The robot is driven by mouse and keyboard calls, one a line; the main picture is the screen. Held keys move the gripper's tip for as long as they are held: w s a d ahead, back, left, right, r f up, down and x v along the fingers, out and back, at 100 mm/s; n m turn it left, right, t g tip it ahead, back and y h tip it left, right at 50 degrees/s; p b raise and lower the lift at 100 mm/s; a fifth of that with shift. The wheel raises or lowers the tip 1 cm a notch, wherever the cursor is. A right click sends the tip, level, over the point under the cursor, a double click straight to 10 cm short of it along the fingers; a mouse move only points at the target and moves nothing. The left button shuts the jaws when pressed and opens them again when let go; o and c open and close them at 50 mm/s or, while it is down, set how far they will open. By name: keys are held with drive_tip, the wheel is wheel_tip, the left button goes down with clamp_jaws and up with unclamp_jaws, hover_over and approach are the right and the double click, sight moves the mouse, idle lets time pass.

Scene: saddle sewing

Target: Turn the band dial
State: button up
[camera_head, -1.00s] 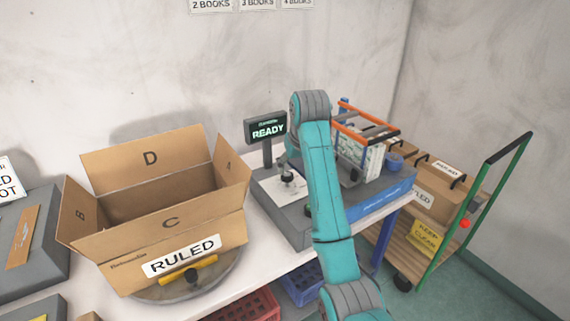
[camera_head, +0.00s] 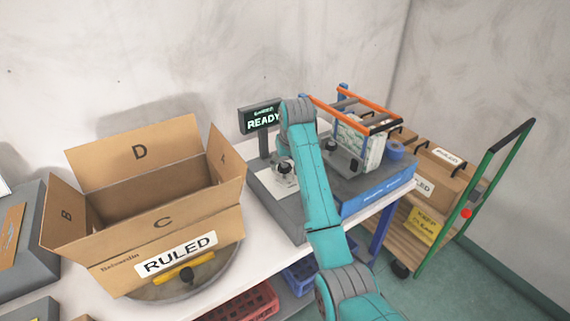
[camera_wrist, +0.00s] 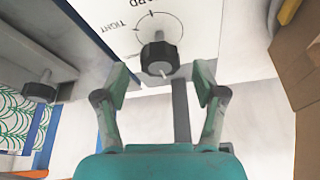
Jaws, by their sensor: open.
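The band dial (camera_wrist: 160,57) is a round black knob with a white pointer mark, on a white plate (camera_wrist: 184,25) printed "TIGHT" and part of another word. In the head view the dial (camera_head: 284,169) sits on the grey machine below a screen (camera_head: 262,117) reading "READY". My gripper (camera_wrist: 161,77) is open, its two fingers spread to the left and right of the dial in the wrist view. No finger visibly touches the knob. In the head view my arm hides the gripper.
A second dark knob (camera_wrist: 38,92) shows at the left of the wrist view. An orange-railed rack (camera_head: 360,108) stands on the machine's right. An open cardboard box marked "RULED" (camera_head: 175,240) stands left on a turntable. A green-handled cart (camera_head: 480,190) is at right.

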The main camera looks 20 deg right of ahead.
drive_tip(key=shift+w+f, duration=0.25)
drive_tip(key=shift+f, duration=0.35)
drive_tip(key=c, duration=1.1)
drive_tip(key=shift+c, duration=0.2)
drive_tip(key=shift+a+m, duration=0.1)
drive_tip(key=shift+m, duration=0.2)
drive_tip(key=m+h, duration=0.2)
drive_tip(key=m, duration=0.3)
drive_tip(key=shift+a, duration=0.1)
drive_tip(key=m+g+h, duration=0.1)
drive_tip(key=m, duration=0.5)
drive_tip(key=shift+w+a+g+h, duration=0.1)
drive_tip(key=shift+g+h, duration=0.3)
